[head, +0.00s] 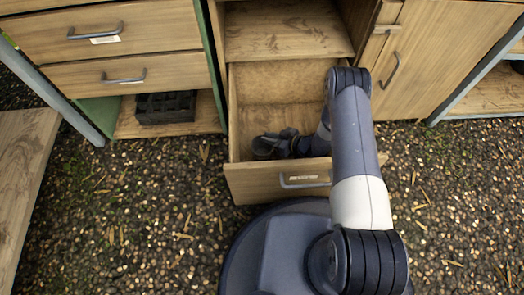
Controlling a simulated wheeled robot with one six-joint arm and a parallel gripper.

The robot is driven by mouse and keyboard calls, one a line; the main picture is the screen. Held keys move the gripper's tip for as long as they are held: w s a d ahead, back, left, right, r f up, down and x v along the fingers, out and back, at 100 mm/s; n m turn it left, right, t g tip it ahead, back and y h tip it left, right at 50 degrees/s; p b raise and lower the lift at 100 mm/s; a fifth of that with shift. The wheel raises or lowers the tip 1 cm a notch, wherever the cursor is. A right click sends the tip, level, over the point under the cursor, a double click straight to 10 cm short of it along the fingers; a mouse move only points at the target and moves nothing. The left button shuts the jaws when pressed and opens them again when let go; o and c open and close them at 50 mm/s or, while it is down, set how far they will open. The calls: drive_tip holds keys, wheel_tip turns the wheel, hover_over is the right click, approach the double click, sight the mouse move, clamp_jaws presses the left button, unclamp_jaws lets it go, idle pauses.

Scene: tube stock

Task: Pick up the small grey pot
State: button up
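My gripper (277,143) is down inside the open drawer (270,182), near its front left corner. It is small and dark in this view, and its fingers cannot be made out clearly. A dark grey rounded shape (263,148) shows at the gripper's left end, close to the drawer's left wall. It may be the small grey pot, but I cannot tell it apart from the fingers. Whether the gripper is open or shut on it is not clear. My arm hides the right part of the drawer.
The drawer belongs to a wooden cabinet with an empty open shelf (285,35) above. A dark crate (166,107) sits in the left unit's lower compartment, under two shut drawers. A shut cupboard door (432,60) is at right. A wooden board (20,180) is at far left. Pebbly ground is clear.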

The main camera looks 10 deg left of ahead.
drive_tip(key=shift+c, duration=0.5)
clamp_jaws()
